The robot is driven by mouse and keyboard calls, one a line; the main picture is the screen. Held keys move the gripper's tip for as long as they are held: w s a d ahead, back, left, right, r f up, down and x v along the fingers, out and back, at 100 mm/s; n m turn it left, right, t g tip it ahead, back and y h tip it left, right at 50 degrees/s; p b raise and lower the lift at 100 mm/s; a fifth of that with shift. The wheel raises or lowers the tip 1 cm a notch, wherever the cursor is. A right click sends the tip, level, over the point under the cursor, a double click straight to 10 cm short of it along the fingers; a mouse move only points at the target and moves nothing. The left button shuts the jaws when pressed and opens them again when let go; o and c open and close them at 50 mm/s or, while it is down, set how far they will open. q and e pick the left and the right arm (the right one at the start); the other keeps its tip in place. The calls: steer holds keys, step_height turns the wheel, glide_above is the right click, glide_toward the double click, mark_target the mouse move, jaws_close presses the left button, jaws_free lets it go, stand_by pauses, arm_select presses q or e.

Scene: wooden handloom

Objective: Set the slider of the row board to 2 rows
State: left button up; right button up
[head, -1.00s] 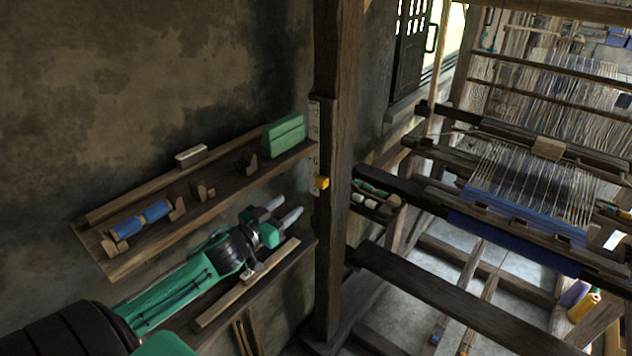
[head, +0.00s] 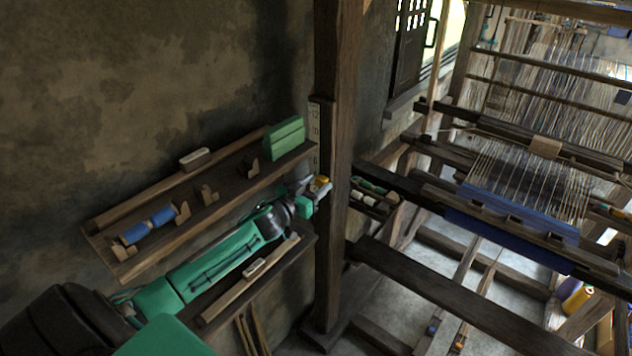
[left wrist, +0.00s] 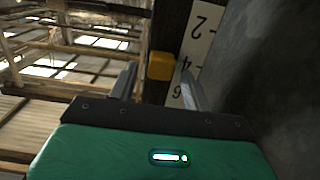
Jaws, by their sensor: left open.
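The row board (head: 315,125) is a pale numbered strip on the dark wooden post, with its higher numbers at the top. In the left wrist view the strip (left wrist: 200,30) shows 2, 4 and 6, tilted and upside down. The yellow slider (head: 322,180) is a small block at the board; in the left wrist view the slider (left wrist: 160,66) sits about level with the 4. My left gripper (head: 317,187) is open at the slider. In the left wrist view its fingers (left wrist: 158,80) stand on either side of the slider; I cannot tell whether they touch it. My right gripper is out of view.
A lower shelf (head: 215,318) lies under my left arm. The loom (head: 530,190) with its threads and beams fills the right side.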

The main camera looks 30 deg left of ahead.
arm_select(q)
steer(key=shift+w, duration=0.25)
jaws_close()
step_height(320, 180, down, 5)
steer(key=b, duration=0.3)
stand_by(0.3)
jaws_free()
steer(key=shift+r, duration=0.1)
